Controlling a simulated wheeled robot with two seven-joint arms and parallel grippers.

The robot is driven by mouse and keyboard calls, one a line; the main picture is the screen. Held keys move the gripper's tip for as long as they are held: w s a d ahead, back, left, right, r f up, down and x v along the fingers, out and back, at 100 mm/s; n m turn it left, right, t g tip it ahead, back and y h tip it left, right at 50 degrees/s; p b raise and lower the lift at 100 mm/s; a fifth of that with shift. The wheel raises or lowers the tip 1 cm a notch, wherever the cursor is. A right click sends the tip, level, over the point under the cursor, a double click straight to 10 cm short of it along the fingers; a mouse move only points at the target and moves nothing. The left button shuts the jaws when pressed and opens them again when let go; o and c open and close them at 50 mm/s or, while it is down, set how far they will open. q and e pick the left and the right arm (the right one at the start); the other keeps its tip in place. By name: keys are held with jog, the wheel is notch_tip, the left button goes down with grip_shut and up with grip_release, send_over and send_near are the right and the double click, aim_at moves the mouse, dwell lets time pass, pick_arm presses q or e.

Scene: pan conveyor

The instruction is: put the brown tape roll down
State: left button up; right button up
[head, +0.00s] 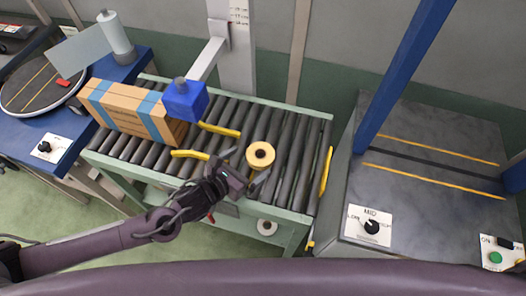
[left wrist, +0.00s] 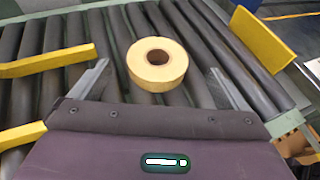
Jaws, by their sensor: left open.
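The tape roll (head: 261,163) looks yellow-tan with a brown core. It lies flat on the dark rollers of the conveyor (head: 291,150), toward its right end. My left gripper (head: 246,167) is open just in front of it. In the left wrist view the roll (left wrist: 158,76) sits ahead of and between the spread fingers of my left gripper (left wrist: 160,85), with a gap on each side. No finger appears to touch it. My right gripper is not in view.
Yellow guide bars (head: 219,129) stand on the rollers left of the roll. A blue-taped cardboard box (head: 127,107) and a blue block on an arm (head: 185,101) are further left. A whitish roll (head: 267,227) sits below the conveyor. A grey machine (head: 425,205) with a dial stands right.

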aim_at(264, 151)
pick_arm(q)
jog(key=p+x, duration=0.1)
jog(key=x, duration=0.5)
jog(key=shift+w+f, duration=0.2)
jog(key=shift+w, duration=0.2)
jog(key=shift+c, duration=0.3)
jog(key=c, duration=1)
